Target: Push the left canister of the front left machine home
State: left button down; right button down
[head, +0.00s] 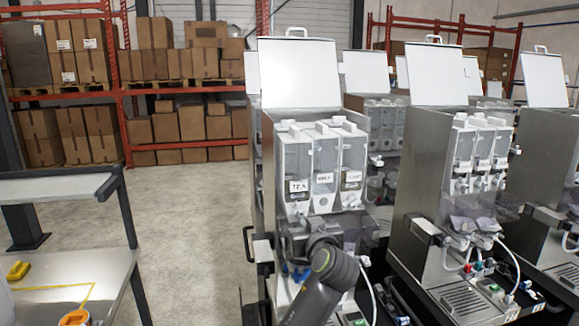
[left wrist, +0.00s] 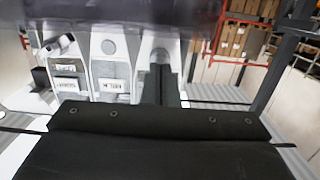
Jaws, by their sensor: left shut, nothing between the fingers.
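The front left machine (head: 268,170) stands with its lid up and three canisters side by side. Its left canister (head: 297,158), labelled TEA, seems to stand a little forward of the middle canister (head: 324,160). My left gripper (head: 298,240) is low in front of the machine, below the canisters, partly hidden by my arm. In the left wrist view, which looks upside down, its dark shut fingers (left wrist: 161,82) lie before the left canister (left wrist: 160,45) and hide its label. Nothing is between them. I cannot tell whether they touch it. My right gripper is out of view.
A second machine (head: 425,180) stands close on the right, with more behind. A hose (head: 369,285) hangs near my arm. At the left is a table (head: 80,275) with a yellow item (head: 18,270). The floor (head: 190,230) between is clear.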

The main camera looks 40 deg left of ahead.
pick_arm(q)
jog(key=shift+a, duration=0.1)
jog(key=shift+x, duration=1.7)
jog(key=shift+w+a+r, duration=0.1)
jog(key=shift+r, duration=0.1)
jog(key=f+v, duration=0.1)
jog(key=v, duration=0.7)
